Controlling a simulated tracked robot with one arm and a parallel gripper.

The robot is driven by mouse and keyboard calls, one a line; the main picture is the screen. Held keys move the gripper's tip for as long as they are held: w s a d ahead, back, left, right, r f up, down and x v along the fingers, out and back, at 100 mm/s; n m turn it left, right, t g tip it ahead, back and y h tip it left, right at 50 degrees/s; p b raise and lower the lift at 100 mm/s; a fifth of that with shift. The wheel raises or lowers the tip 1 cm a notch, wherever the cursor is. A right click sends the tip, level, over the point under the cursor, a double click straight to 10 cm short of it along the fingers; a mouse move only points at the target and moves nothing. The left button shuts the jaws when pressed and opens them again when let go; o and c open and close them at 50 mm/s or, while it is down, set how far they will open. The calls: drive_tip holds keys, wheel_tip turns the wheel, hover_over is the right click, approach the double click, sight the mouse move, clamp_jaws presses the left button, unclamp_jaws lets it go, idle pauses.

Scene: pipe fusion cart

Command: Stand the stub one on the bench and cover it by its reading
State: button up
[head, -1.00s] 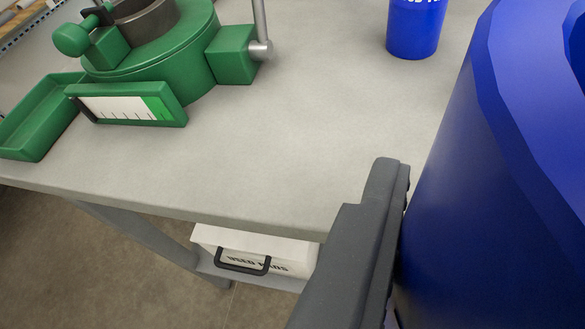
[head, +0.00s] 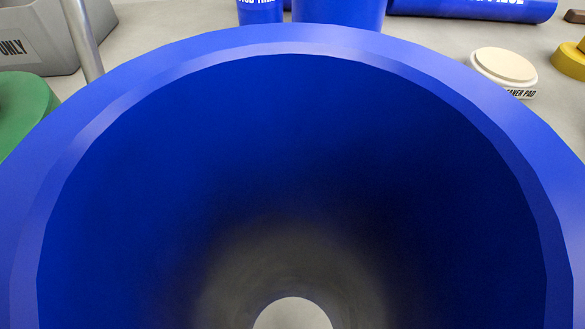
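A large blue pipe piece (head: 300,160) fills most of the head view, its open end facing the camera. I look down its bore and see a pale grey patch through the far opening. No label shows on it, so I cannot tell whether it is stub one. My gripper is not in view, so its hold on this piece is hidden. A smaller blue stub (head: 260,12) stands behind at the top, its label cut off and seeming to end in "THREE". Another blue cylinder (head: 338,12) stands right of it. The bench (head: 425,32) shows around them.
A cleaner pad container (head: 503,66) sits at upper right, with a yellow object (head: 570,62) beyond it. A labelled blue pipe (head: 470,8) lies at the back. At left are a grey bin (head: 35,40), a metal rod (head: 83,40) and a green fixture (head: 20,105).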

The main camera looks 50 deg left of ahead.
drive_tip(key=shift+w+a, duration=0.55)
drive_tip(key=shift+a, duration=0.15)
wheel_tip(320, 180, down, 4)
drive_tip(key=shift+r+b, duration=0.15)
drive_tip(key=shift+b, duration=0.5)
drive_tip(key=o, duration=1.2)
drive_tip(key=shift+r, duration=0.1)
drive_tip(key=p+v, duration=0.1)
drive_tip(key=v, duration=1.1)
